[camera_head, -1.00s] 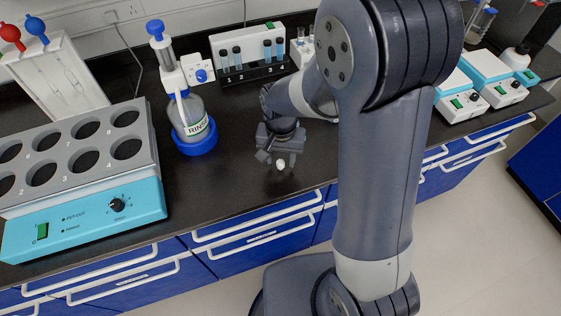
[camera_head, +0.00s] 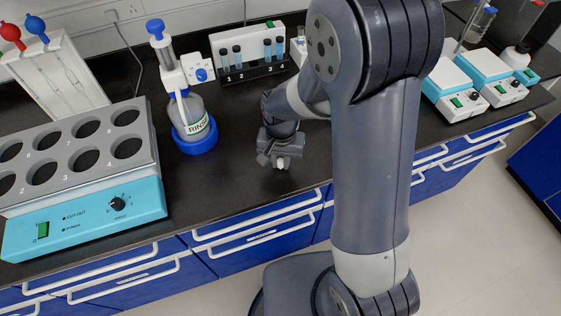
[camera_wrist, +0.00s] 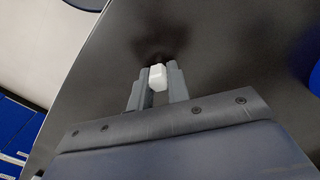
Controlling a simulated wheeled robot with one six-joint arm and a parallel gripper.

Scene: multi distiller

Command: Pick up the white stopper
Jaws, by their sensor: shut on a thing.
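The white stopper (camera_head: 280,163) is a small white piece low over the black bench top, near the bench's front edge. It also shows in the wrist view (camera_wrist: 157,77), between the two grey fingers. My gripper (camera_head: 279,161) is shut on it; in the wrist view the fingers (camera_wrist: 157,84) press on its left and right sides. The side of the stopper facing the bench is hidden. I cannot tell whether it touches the bench top.
A rinse bottle (camera_head: 190,117) in a blue ring stands left of my gripper. A rack with vials (camera_head: 248,62) is behind it. A multi-well heating unit (camera_head: 85,180) fills the left. White stirrers (camera_head: 455,90) stand far right. Bare bench surrounds the gripper.

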